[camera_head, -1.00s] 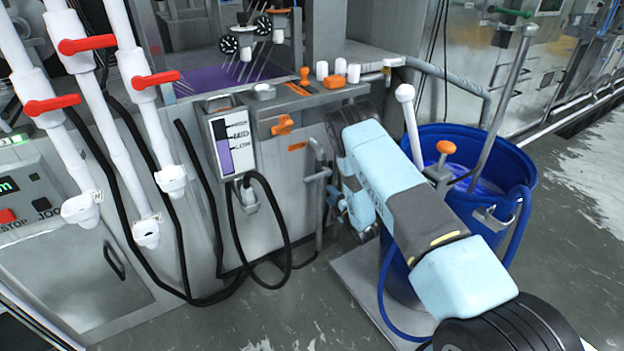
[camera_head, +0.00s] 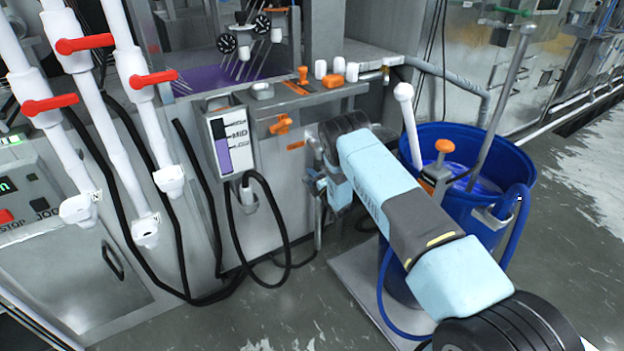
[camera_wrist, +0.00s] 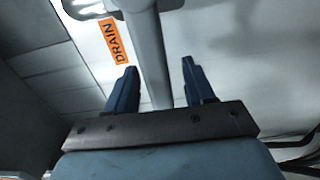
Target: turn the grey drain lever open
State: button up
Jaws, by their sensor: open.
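The grey drain lever (camera_wrist: 150,60) shows in the wrist view as a grey bar running down between my two blue fingers. An orange label reading DRAIN (camera_wrist: 113,42) is just left of it on the pale panel. My gripper (camera_wrist: 155,78) is open, with one finger on each side of the bar; I cannot tell whether either touches it. In the head view my gripper (camera_head: 314,180) is at the machine's front, by the grey pipe (camera_head: 318,236), and largely covers the lever there.
A blue barrel (camera_head: 465,140) with a blue hose stands right of my arm on a pale platform (camera_head: 350,270). A black cable (camera_head: 283,225) loops left of my gripper. An orange knob (camera_head: 282,124) and a level gauge (camera_head: 230,142) are on the machine front. Open floor lies below.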

jog(key=shift+w+a, duration=0.1)
jog(key=shift+w, duration=0.1)
jog(key=shift+c, duration=0.4)
grip_shut()
